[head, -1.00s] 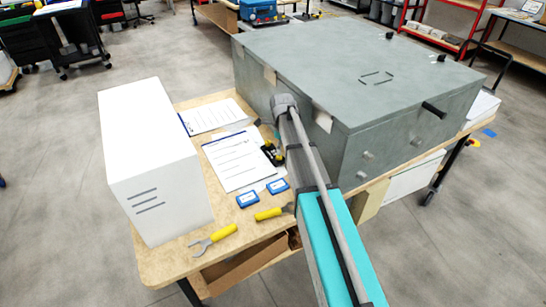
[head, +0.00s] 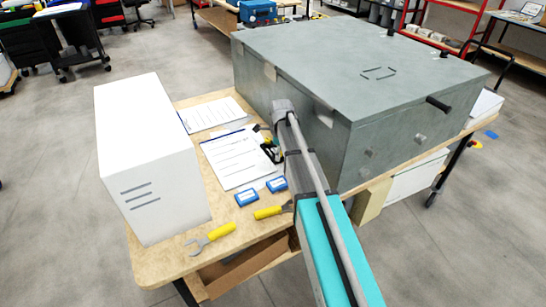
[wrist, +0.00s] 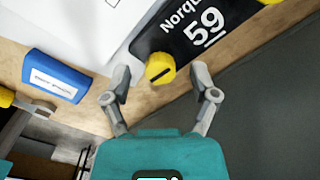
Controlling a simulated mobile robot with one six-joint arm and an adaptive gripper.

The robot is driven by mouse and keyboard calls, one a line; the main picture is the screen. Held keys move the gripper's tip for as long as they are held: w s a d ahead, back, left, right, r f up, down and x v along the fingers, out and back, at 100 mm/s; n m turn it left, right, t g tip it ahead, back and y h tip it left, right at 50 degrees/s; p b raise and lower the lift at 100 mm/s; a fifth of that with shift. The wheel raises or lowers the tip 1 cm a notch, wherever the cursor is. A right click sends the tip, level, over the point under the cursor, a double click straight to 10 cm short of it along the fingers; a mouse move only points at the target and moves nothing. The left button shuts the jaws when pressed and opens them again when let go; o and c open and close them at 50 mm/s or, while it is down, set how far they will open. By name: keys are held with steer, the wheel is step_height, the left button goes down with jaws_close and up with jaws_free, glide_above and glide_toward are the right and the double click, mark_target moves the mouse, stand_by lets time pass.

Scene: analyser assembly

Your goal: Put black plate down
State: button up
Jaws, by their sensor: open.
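The black plate (wrist: 190,35) lies on the wooden table, with white "Norqu… 59" lettering and a yellow knob (wrist: 160,68) at its lower left end; its right end is cut off by the frame. My gripper (wrist: 160,84) is open, with its two fingertips on either side of the knob and a gap to it. In the head view the black plate (head: 269,153) shows only in part beside my arm, on or next to the white sheet. My gripper's fingers are hard to make out there.
A large grey cabinet (head: 350,65) stands close on the right of my arm. A white box (head: 150,150) stands left. Printed sheets (head: 235,160), blue boxes (head: 246,197) and yellow-handled tools (head: 212,239) lie on the table (head: 165,265) between them.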

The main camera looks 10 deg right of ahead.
steer(key=shift+f+b, duration=0.3)
steer(key=shift+f, duration=0.2)
steer(key=shift+c, duration=0.3)
jaws_close()
